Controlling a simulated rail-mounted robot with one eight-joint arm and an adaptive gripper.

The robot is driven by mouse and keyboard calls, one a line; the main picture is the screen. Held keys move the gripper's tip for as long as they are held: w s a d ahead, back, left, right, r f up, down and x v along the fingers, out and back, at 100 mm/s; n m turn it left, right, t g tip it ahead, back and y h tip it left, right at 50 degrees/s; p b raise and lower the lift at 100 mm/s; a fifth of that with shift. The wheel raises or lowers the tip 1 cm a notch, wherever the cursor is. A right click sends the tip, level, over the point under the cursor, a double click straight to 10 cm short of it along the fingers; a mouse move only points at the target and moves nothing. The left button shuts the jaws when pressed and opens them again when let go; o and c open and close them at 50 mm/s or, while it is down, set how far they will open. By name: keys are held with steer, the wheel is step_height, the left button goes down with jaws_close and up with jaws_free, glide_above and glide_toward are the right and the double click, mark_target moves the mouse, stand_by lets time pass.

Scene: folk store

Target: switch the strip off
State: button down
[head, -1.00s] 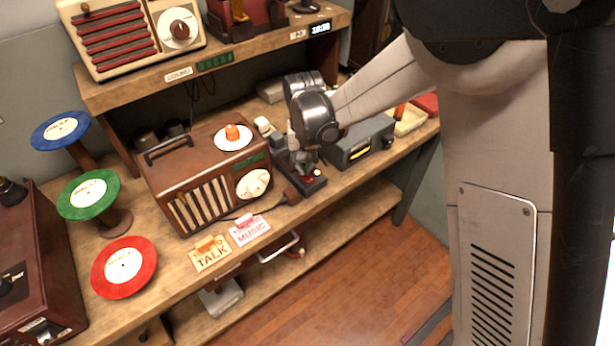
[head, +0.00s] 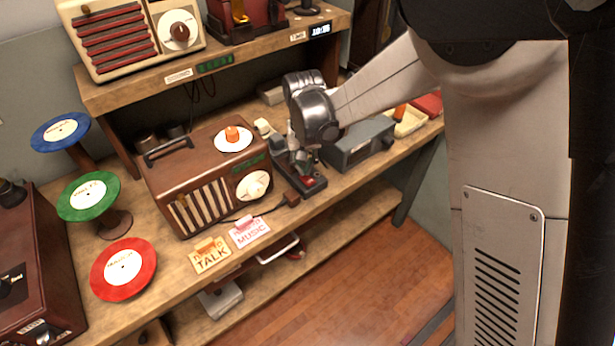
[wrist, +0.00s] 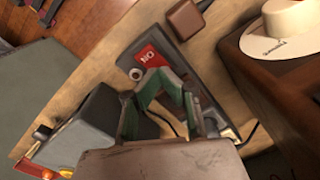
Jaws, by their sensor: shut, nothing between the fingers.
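The dark strip (head: 312,188) lies on the workbench between the brown radio and the grey box, with a red switch (head: 308,182) at its front end. In the wrist view the strip (wrist: 133,47) runs diagonally, and its red switch (wrist: 151,58) shows white letters that read ON turned upside down. A small round part (wrist: 136,74) sits beside the switch. My gripper (head: 300,166) is over the strip, just behind the switch. In the wrist view its greenish fingers (wrist: 168,88) are shut and empty, close to the switch; whether they touch the strip is unclear.
The brown radio (head: 205,175) stands left of the strip, and the grey box (head: 358,143) stands close on its right. A brown plug block (wrist: 185,18) lies near the strip's end. TALK (head: 211,255) and MUSIC (head: 250,232) cards lie at the bench's front edge.

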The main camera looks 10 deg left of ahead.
steer(key=shift+r+p, duration=1.05)
steer(key=shift+r, duration=1.75)
steer(key=shift+d+r, duration=0.25)
steer(key=shift+d, duration=0.05)
steer(key=s+d+r+m+t+y+b, duration=0.1)
steer(key=s+d+r+t, duration=0.15)
steer(key=d+r, duration=0.55)
steer(key=s+d+r+m+t+b, duration=0.15)
steer(key=s+d+r, duration=0.25)
steer(key=d, duration=0.8)
steer(key=s+d+m+t+h+b, duration=0.1)
steer(key=s+d+t+b, duration=0.1)
steer(key=s+d, duration=1.1)
steer(key=shift+s+d+f+m+t, duration=0.3)
steer(key=shift+d+f+m+t, duration=0.05)
steer(key=shift+d+t, duration=0.3)
